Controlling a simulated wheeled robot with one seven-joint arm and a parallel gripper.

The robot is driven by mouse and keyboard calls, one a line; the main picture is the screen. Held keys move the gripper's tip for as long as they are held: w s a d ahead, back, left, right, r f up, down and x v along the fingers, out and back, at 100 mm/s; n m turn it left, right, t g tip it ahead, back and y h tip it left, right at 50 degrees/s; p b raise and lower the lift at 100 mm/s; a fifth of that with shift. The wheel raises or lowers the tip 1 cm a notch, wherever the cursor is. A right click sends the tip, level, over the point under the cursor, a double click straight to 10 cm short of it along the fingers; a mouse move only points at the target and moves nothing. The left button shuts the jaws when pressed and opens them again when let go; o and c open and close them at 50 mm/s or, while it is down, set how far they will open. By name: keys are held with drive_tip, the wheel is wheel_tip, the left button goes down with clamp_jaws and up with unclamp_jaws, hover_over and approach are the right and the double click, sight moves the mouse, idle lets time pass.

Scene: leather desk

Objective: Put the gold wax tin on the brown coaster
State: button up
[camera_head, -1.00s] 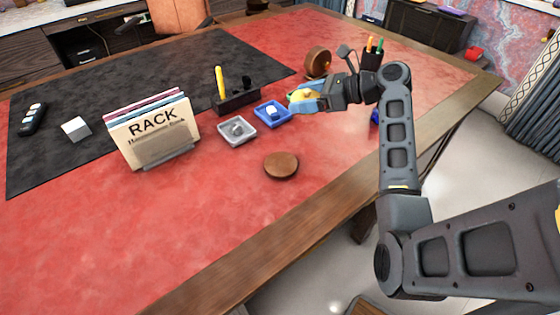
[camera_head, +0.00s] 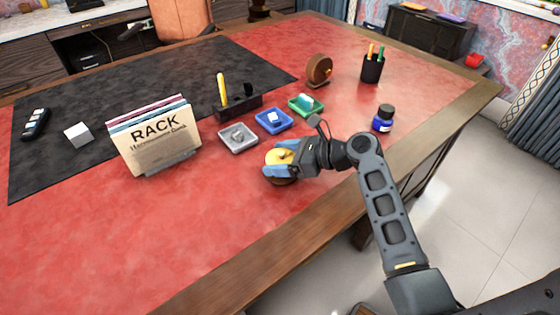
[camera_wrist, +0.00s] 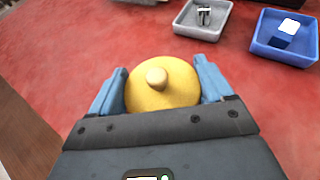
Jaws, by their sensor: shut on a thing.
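The gold wax tin (camera_head: 279,156) is round with a small knob on top. My gripper (camera_head: 281,164) is shut on it, with a blue finger on either side. The wrist view shows the tin (camera_wrist: 163,88) upright between both fingers of my gripper (camera_wrist: 162,90). The brown coaster (camera_head: 284,182) is mostly hidden beneath the tin and gripper in the head view; only a bit of its front edge shows. The tin is over the coaster, but I cannot tell whether they touch. The coaster is hidden in the wrist view.
A grey tray (camera_head: 238,138), a blue tray (camera_head: 273,121) and a green tray (camera_head: 306,105) stand behind the tin. A file rack (camera_head: 155,140) is to the left, and an ink bottle (camera_head: 383,119) is to the right. The red desk front is clear.

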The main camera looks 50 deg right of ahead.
drive_tip(key=shift+f, duration=0.65)
drive_tip(key=o, duration=1)
drive_tip(key=shift+f, duration=0.1)
drive_tip(key=v, duration=1.2)
drive_tip(key=shift+s, duration=0.1)
drive_tip(key=shift+a, duration=0.1)
